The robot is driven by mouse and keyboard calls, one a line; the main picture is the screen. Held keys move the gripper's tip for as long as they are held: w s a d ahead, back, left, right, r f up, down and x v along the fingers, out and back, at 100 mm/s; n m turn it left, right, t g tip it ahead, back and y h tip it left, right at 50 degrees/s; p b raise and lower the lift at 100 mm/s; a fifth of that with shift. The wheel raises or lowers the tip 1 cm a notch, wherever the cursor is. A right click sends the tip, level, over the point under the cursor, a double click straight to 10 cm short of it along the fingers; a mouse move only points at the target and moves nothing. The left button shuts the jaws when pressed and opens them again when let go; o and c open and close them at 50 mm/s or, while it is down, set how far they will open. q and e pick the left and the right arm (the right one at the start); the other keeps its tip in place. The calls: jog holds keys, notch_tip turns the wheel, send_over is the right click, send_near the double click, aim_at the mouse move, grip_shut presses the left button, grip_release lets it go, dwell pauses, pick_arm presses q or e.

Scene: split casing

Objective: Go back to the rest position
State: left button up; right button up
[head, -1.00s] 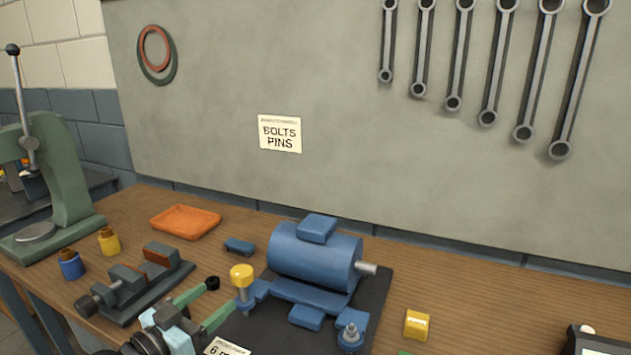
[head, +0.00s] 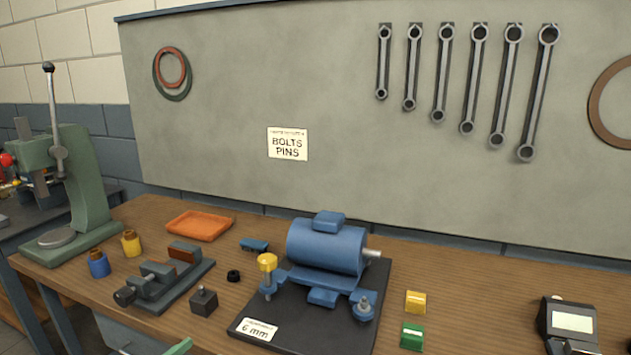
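Only a green fingertip of my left gripper (head: 180,347) shows at the bottom edge of the head view, left of the black base plate. The rest of that gripper is out of frame, so its opening and anything in it are hidden. My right gripper is not in view. The blue motor-like casing (head: 325,247) sits on the black plate (head: 295,325). A yellow-headed bolt (head: 267,263) stands upright at its left foot. A grey bolt or stud (head: 364,306) stands at its right foot.
A small dark block with a knob (head: 204,301), a black ring (head: 233,276) and a grey vise (head: 165,279) lie left of the plate. Yellow (head: 415,302) and green (head: 412,336) blocks and a dark device (head: 567,321) are to its right. An orange tray (head: 199,226) lies behind.

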pick_arm(q)
jog(key=s+d+f+n+g+y+p, duration=0.2)
jog(key=s+f+g+y, duration=0.1)
jog(key=s+f, duration=1.35)
jog(key=s+f+g+y, duration=0.1)
jog(key=s+f, duration=0.2)
jog(key=s, duration=0.6)
jog(key=s+f+n+g+y+p, duration=0.1)
jog(key=s+f, duration=0.3)
jog(key=s, duration=0.5)
jog(key=shift+s+g+y, duration=0.2)
jog(key=shift+g+y, duration=0.2)
jog(key=shift+g, duration=0.3)
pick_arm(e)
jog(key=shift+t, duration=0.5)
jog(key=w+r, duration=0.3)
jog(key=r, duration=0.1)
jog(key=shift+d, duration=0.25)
